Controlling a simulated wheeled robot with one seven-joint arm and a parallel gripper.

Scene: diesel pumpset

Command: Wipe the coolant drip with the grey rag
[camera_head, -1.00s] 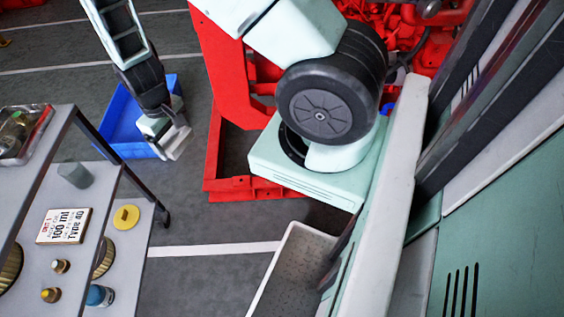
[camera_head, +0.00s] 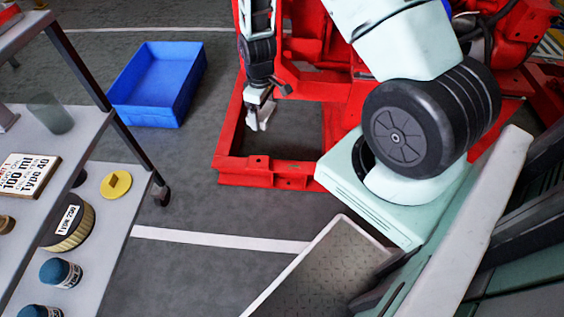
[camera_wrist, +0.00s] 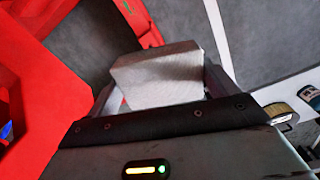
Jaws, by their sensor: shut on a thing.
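My gripper (camera_head: 260,104) hangs at the left side of the red pumpset frame, above or beside its lower rail; its exact height is unclear. It is shut on the grey rag, which shows as a small pale piece (camera_head: 266,116) under the fingers. In the wrist view the rag (camera_wrist: 158,76) is a light grey, block-like bundle between the two fingers, with red frame parts around it. I cannot make out the coolant drip in either view.
The red frame (camera_head: 268,172) has an open floor gap inside its base. An empty-looking blue crate (camera_head: 160,85) stands on the floor to the left. A shelved trolley (camera_head: 112,225) with filters, a sign and a yellow disc is at far left. Grey floor lies between.

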